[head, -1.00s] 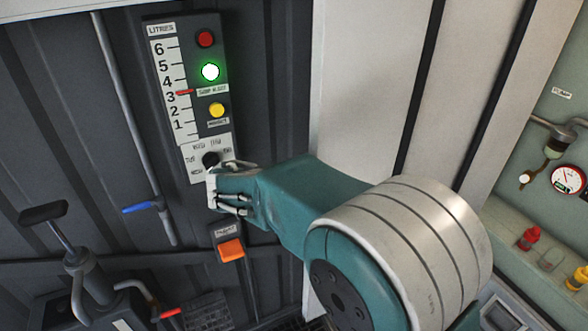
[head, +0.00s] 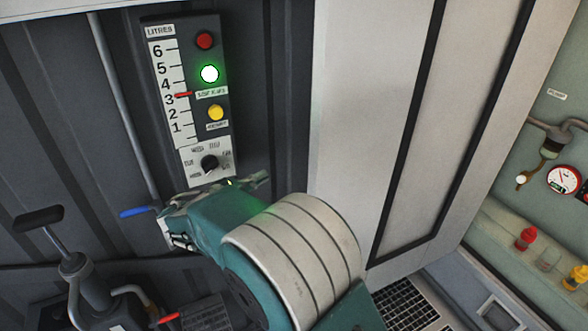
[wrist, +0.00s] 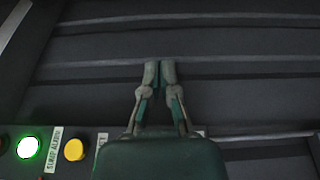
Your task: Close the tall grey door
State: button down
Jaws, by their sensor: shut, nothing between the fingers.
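The tall grey door (head: 412,140) is a pale panel with black seal lines, right of the dark ribbed wall in the head view. It stands at an angle beside a lit recess, and its lower edge shows above a floor grating. My gripper (head: 167,229) is in front of the dark wall, below the litre gauge panel and left of the door, apart from it. In the wrist view its two fingers (wrist: 160,70) are together with nothing between them, in front of dark ribbed wall. The door is not recognisable in the wrist view.
The gauge panel (head: 188,100) has a lit green lamp and a black knob. A pipe with a blue lever (head: 137,211) is near my gripper. A hand pump (head: 75,265) stands lower left. The recess at right holds a gauge (head: 563,179) and small bottles. Floor grating (head: 405,303) shows below the door.

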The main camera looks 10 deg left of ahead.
jog(key=x, duration=1)
jog(key=s+d, duration=0.2)
jog(key=s, duration=0.1)
jog(key=shift+s+d+r, duration=0.1)
jog(key=shift+s+d, duration=0.2)
jog(key=shift+d, duration=0.1)
